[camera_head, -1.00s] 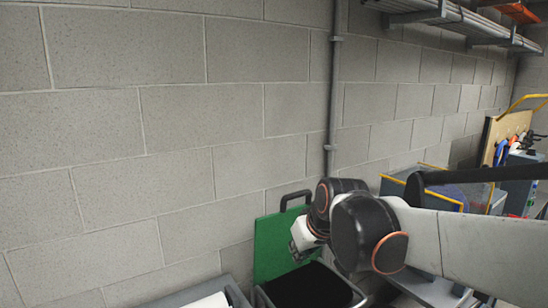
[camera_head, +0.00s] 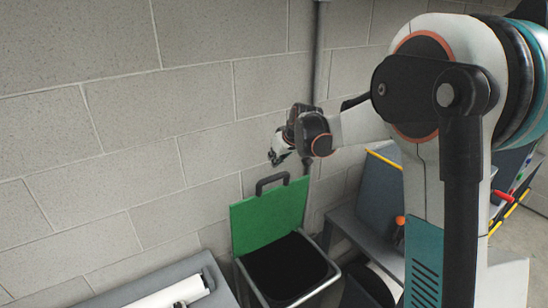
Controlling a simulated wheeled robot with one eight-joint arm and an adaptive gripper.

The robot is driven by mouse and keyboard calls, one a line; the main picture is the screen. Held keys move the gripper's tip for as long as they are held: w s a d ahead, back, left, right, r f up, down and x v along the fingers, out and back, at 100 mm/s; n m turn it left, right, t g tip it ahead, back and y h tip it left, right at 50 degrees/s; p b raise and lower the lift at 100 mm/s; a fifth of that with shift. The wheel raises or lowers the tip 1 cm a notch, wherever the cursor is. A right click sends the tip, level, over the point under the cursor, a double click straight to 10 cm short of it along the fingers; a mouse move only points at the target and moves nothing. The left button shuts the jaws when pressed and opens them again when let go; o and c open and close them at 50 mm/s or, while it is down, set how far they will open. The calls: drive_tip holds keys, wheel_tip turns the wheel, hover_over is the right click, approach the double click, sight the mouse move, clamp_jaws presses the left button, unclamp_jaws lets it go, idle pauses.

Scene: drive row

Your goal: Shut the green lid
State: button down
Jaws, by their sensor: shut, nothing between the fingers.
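The green lid (camera_head: 266,217) stands raised, leaning back near the grey block wall. It has a dark handle (camera_head: 272,184) on its top edge. The lid belongs to a bin (camera_head: 333,272) with a grey rim, whose dark inside (camera_head: 285,266) is uncovered. My gripper (camera_head: 275,160) is shut and empty. In the picture it shows just above the lid's handle, in front of the wall, with a gap between them. Whether it is in front of or behind the lid's plane I cannot tell.
A grey surface with a white roll (camera_head: 172,293) lies left of the bin. Right of the bin stands a grey cart or box (camera_head: 378,205) with a yellow edge, partly hidden by my arm. A vertical pipe (camera_head: 320,60) runs up the wall behind. Open wall space lies left of my gripper.

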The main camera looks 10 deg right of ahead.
drive_tip(key=x, duration=0.8)
drive_tip(key=shift+f, duration=0.2)
